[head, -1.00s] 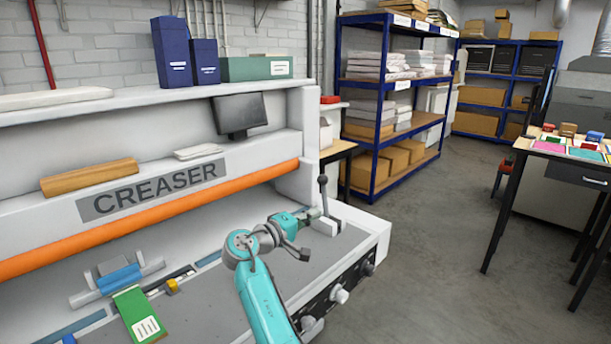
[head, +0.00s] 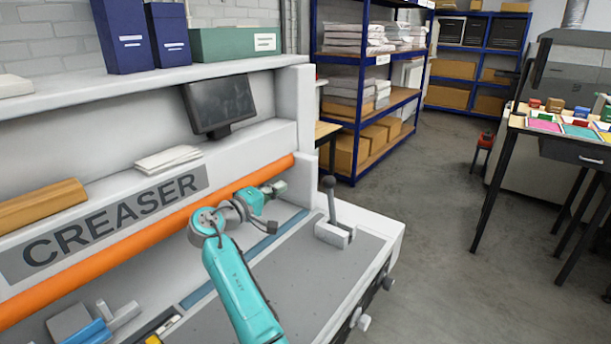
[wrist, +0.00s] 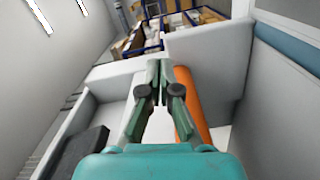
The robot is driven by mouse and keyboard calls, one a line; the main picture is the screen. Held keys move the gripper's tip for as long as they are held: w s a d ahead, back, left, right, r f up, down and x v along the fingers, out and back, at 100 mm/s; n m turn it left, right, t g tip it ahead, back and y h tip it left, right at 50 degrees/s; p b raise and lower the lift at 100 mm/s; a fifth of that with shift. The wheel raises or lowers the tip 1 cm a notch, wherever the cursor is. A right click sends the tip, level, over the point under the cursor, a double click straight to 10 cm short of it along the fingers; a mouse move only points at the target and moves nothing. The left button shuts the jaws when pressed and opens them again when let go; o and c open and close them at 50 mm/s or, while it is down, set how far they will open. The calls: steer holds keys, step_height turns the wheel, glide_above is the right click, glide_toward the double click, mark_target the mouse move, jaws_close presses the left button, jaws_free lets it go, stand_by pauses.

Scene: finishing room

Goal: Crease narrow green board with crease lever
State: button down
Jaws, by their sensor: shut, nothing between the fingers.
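The crease lever (head: 330,197) is a grey handle with a dark knob, standing nearly upright from a pale block at the right end of the creaser bed (head: 290,275). My gripper (head: 282,187) is shut and empty, left of the lever and apart from it, in front of the orange bar. In the wrist view my gripper (wrist: 158,66) has its fingertips together, with the orange bar (wrist: 190,105) beside it. The lever is not seen in the wrist view. The green board is not in view now.
A blue clamp-like part (head: 92,333) sits at the lower left of the bed. A monitor (head: 220,103) stands on the creaser ledge above the orange bar. Knobs (head: 363,321) stick out at the front edge. The floor (head: 430,230) to the right is clear up to a table.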

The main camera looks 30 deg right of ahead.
steer(key=shift+w, duration=0.15)
steer(key=d, duration=1.1)
steer(key=shift+s+d+f, duration=0.25)
steer(key=shift+d+f, duration=0.05)
steer(key=shift+f, duration=0.15)
steer(key=shift+s, duration=0.1)
steer(key=s+d+f+m, duration=0.2)
steer(key=s+d+m, duration=0.1)
steer(key=s+m, duration=0.3)
steer(key=s+d+f+m, duration=0.2)
steer(key=s+m, duration=0.3)
steer(key=s, duration=0.6)
steer(key=shift+d+m+y, duration=0.3)
steer(key=shift+d+m, duration=0.1)
steer(key=shift+d, duration=0.2)
